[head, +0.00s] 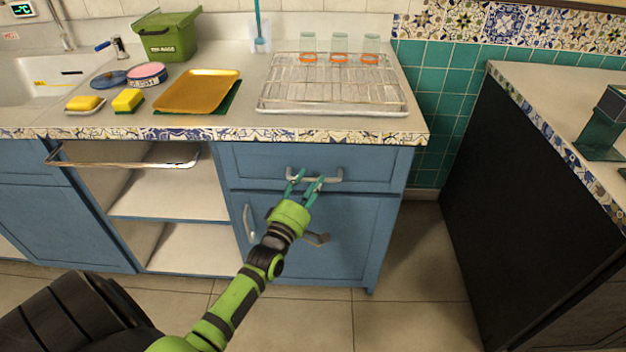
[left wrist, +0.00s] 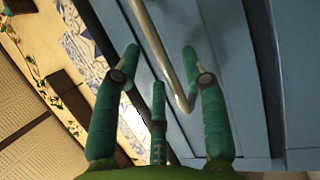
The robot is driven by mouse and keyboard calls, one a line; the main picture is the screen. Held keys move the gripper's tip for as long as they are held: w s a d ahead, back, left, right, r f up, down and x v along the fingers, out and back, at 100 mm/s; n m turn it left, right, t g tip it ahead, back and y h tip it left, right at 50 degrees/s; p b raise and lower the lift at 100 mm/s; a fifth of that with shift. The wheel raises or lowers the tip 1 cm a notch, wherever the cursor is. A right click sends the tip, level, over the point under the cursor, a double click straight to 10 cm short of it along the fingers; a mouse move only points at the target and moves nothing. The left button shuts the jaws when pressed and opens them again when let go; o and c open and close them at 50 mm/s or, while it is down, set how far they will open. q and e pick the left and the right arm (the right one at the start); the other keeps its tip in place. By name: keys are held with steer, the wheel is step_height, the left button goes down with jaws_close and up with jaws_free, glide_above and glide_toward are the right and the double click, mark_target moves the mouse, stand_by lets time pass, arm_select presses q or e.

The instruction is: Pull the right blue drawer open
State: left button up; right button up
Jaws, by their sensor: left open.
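The right blue drawer (head: 375,168) is shut in the cabinet front, under the patterned counter edge. Its grey bar handle (head: 328,176) runs across the middle of its face. My left gripper (head: 305,177) is open at the left part of this handle, with its teal fingers pointing at the drawer. In the left wrist view, the handle (left wrist: 160,50) runs between the spread fingers of my left gripper (left wrist: 160,62). I cannot tell whether any finger touches it. My right gripper is not in view.
Below the drawer is a blue cabinet door (head: 345,245) with its own handle (head: 249,222). Open shelves (head: 175,195) stand to the left, with a metal rail (head: 125,163) in front. A wire dish rack (head: 330,90) sits on the counter. A dark counter unit (head: 530,210) stands at the right.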

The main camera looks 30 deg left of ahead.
arm_select(q)
steer(key=shift+x, duration=1.15)
steer(key=shift+d+f, duration=0.1)
steer(key=shift+c, duration=0.4)
jaws_close()
